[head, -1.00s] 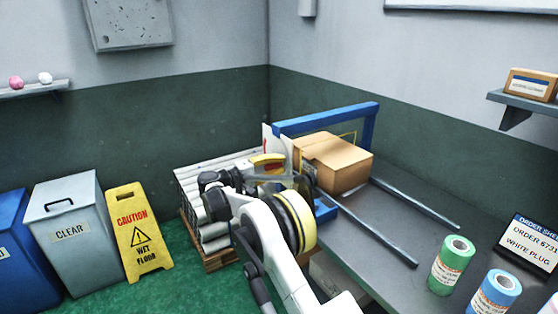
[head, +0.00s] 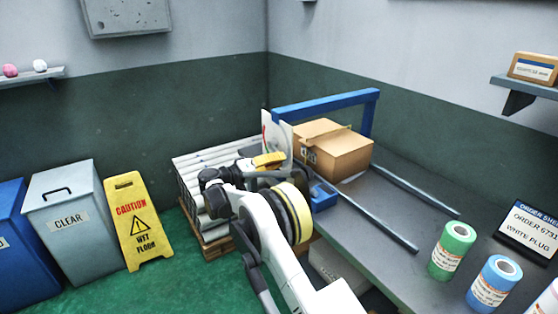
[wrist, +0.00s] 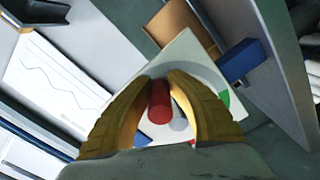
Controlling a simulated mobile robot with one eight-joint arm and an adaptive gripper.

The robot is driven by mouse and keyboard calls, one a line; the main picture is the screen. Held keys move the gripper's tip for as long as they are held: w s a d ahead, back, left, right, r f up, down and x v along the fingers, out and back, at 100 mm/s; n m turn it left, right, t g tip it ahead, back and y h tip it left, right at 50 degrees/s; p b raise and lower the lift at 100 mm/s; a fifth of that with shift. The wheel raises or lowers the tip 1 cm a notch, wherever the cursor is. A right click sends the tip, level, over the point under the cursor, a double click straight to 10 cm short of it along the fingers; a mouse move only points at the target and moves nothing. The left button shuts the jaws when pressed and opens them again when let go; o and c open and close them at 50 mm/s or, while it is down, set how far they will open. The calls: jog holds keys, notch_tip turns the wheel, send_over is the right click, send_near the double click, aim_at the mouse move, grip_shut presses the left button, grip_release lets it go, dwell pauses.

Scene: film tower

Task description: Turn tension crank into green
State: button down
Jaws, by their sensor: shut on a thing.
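The tension crank's red handle (wrist: 159,102) stands between my gripper's two fingers (wrist: 160,85) in the wrist view, and the fingers are shut on it. Behind it is a white dial plate (wrist: 188,52), tilted in this view. A grey round part lies behind the handle, and the fingers hide much of the dial. In the head view my gripper (head: 268,160) is beside the white plate (head: 279,137) at the bench's left end; the handle is hidden there.
A cardboard box (head: 340,155) sits on the grey bench (head: 405,205) under a blue frame (head: 325,106). Two metal rails run along the bench, with green (head: 453,250) and blue (head: 494,283) rolls in front. A yellow wet-floor sign (head: 137,222) and bins stand left.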

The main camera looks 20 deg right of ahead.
jog(key=shift+w+r, duration=0.15)
jog(key=c, duration=1.3)
grip_release()
jog(key=shift+o, duration=0.2)
jog(key=shift+a, duration=0.1)
jog(key=v, duration=1.2)
